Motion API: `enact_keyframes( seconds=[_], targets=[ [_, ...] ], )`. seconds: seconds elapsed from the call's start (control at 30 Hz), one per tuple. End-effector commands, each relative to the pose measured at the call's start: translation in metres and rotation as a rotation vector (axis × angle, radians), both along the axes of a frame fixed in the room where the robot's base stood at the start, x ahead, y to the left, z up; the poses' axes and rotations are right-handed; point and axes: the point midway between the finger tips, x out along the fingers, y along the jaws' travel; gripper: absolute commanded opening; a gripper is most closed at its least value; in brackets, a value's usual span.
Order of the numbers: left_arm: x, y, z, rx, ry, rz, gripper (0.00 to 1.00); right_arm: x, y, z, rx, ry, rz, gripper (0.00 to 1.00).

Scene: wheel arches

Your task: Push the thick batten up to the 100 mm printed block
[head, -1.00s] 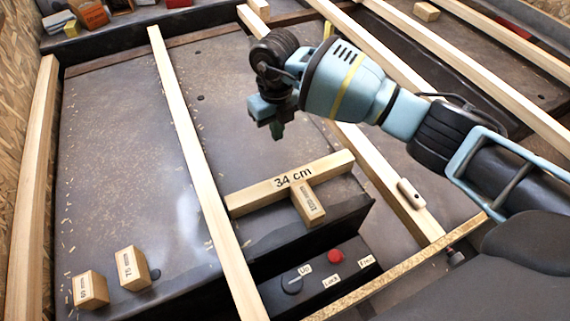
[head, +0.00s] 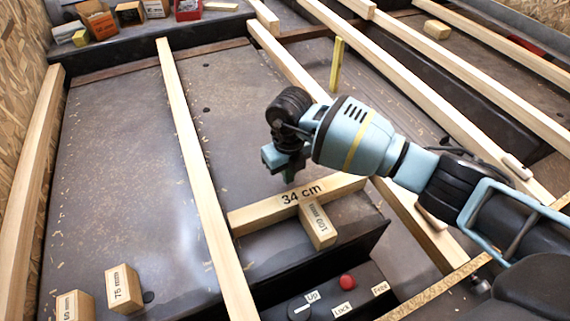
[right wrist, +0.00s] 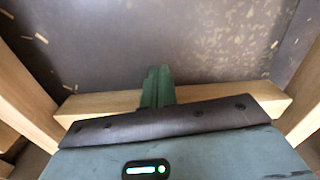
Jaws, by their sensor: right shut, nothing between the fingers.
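The thick batten (head: 258,213), a short pale wooden piece marked "34 cm", lies crosswise between two long battens. It shows in the right wrist view (right wrist: 98,103) too, partly covered by my gripper. The 100 mm printed block (head: 318,224) lies on its near side, end toward it; I cannot tell whether they touch. My right gripper (head: 289,176) is shut and empty, pointing down at the batten's far side. Its fingers (right wrist: 157,86) overlap the batten in the wrist view; contact is unclear. My left gripper is not in view.
A long batten (head: 195,150) runs along the left end of the thick batten, and another (head: 283,62) passes behind my right arm. The 75 mm block (head: 123,289) and another block (head: 75,306) stand front left. A control box (head: 325,300) sits in front. Boxes (head: 97,20) stand far left.

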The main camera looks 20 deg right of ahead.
Motion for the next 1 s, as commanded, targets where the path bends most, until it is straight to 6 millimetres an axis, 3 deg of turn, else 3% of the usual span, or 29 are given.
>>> enact_keyframes(
  seconds=[0.3,0.8,1.0],
  targets=[
    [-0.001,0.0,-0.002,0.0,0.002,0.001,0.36,-0.023,-0.004,0.001,0.0,0.0,-0.001,0.0],
    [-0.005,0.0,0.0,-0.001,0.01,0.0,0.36,-0.027,-0.004,0.001,0.0,0.0,-0.001,0.0],
    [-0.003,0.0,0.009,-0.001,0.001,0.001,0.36,-0.033,-0.005,0.003,-0.001,0.001,-0.001,0.0]
  ],
)
